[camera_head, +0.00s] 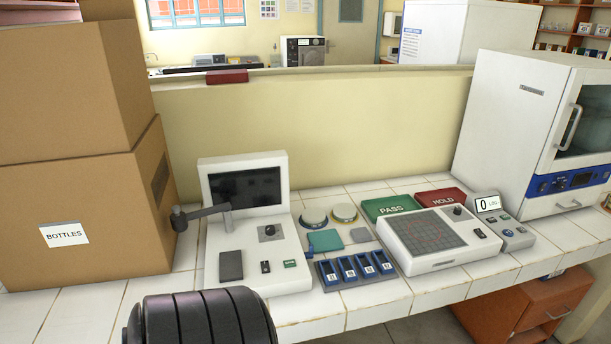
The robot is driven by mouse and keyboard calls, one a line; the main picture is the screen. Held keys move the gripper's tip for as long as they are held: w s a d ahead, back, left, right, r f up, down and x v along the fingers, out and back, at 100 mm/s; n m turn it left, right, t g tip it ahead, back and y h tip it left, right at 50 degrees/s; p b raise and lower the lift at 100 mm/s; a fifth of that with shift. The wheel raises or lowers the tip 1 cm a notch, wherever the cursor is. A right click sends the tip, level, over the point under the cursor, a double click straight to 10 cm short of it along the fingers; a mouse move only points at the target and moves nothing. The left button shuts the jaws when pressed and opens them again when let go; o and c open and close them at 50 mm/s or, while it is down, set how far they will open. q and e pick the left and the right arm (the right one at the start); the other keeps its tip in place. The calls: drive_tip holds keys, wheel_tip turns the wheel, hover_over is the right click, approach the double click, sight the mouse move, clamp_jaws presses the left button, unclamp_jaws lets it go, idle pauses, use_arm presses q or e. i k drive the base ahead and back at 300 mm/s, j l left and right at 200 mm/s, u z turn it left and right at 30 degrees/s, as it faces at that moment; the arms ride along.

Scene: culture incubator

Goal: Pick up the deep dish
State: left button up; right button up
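Two small round dishes stand side by side on the white tiled bench, behind the teal pad. The left dish (314,217) has a pale top and a bluish-grey rim. The right dish (345,212) has a pale top and a tan rim. Both sit flat, close together; I cannot tell from here which one is the deep dish. Neither of my grippers is in view. A black ribbed part, likely of my arm, shows at the bottom left, well in front of the dishes.
A white device with a dark screen (245,188) stands left of the dishes. A green PASS tray (391,207), red HOLD tray (441,198), and white gridded device (433,238) lie right. A blue-slotted rack (357,284) lies in front. Cardboard boxes (75,190) fill the left; an incubator (515,130) stands right.

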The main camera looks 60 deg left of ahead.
sight(341, 220)
drive_tip(key=u, duration=1.8)
drive_tip(key=i+l, duration=0.15)
drive_tip(key=i+l+u, duration=0.1)
drive_tip(key=l, duration=0.25)
